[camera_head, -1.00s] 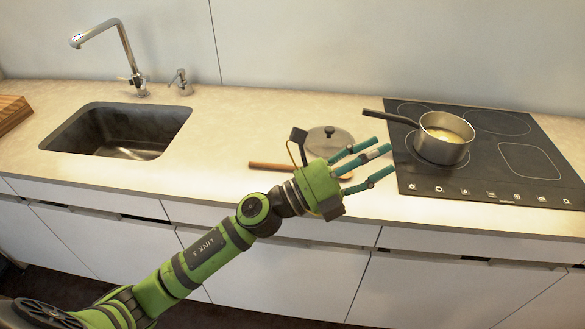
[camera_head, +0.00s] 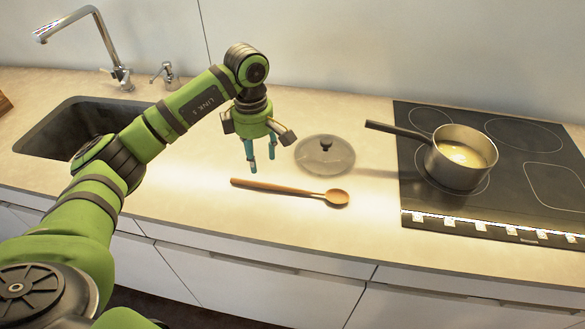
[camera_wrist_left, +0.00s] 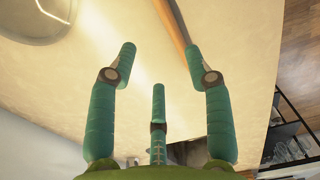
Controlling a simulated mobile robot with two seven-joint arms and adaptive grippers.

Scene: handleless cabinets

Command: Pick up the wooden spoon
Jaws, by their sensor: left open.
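The wooden spoon (camera_head: 290,190) lies flat on the counter, its handle to the left and its bowl to the right, near the front edge. My left gripper (camera_head: 260,158) points down above the counter, behind the handle half of the spoon, open and empty. In the left wrist view my gripper (camera_wrist_left: 158,70) has its teal fingers spread. Part of the spoon (camera_wrist_left: 172,22) shows there at the top, near the right finger and not between closed fingers. My right gripper is in neither view.
A pot lid (camera_head: 325,155) lies just behind the spoon. A saucepan (camera_head: 460,158) stands on the black cooktop (camera_head: 535,215) at the right, its handle pointing left. The sink (camera_head: 50,130) and tap (camera_head: 100,40) are at the left.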

